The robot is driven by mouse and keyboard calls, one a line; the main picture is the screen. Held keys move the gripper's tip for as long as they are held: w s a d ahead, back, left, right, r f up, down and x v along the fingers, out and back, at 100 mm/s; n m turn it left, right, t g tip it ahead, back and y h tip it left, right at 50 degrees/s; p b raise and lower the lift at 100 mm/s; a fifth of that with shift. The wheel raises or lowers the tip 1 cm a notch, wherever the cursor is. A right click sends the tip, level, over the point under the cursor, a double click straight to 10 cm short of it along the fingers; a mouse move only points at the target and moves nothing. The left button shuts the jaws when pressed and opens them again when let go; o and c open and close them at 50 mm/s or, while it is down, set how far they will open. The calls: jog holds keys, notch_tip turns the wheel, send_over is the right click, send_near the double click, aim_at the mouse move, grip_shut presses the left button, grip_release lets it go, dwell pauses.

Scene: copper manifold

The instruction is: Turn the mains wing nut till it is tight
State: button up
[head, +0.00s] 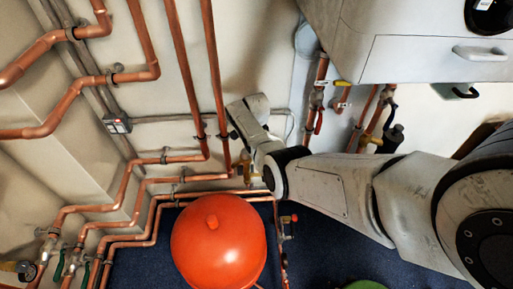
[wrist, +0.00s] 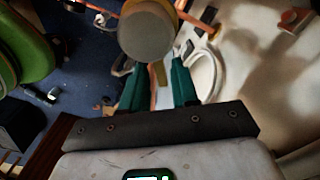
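My gripper (wrist: 158,82) shows in the wrist view with its two teal fingers apart. I see nothing clamped between them. A grey round end of a cylindrical part (wrist: 147,36), with a copper-coloured edge behind it, sits just beyond the fingertips. A thin yellowish strip shows in the gap between the fingers. I cannot make out the mains wing nut for certain in either view; it may be small or hidden. In the head view my arm reaches left to the wall pipes, and the fingers cannot be made out there.
Copper pipes (head: 217,75) run along the wall. A red-orange round vessel (head: 218,243) stands below my wrist in the head view. A white-grey cabinet (head: 420,50) is at upper right. A pale loop (wrist: 205,72) lies near the right finger. Blue floor is partly open.

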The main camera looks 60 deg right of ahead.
jog(key=shift+o, duration=0.5)
jog(key=shift+r, duration=0.15)
jog(key=shift+r, duration=0.3)
notch_tip(320, 180, up, 10)
jog(key=p, duration=0.1)
jog(key=shift+p, duration=0.35)
jog(key=shift+f, duration=0.1)
jog(key=s+a+f+n, duration=0.35)
jog(key=a+n, duration=0.25)
jog(key=a, duration=0.3)
jog(key=s+a+r+n, duration=0.1)
jog(key=s+a+n, duration=0.7)
jog(key=a, duration=0.3)
jog(key=s+a+r+n+t, duration=0.1)
jog(key=s+a+r+n, duration=0.1)
jog(key=s+a+n, duration=0.6)
jog(key=a, duration=0.4)
jog(key=shift+s+a+n, duration=0.15)
jog(key=shift+s+n, duration=0.15)
jog(key=shift+r, duration=0.1)
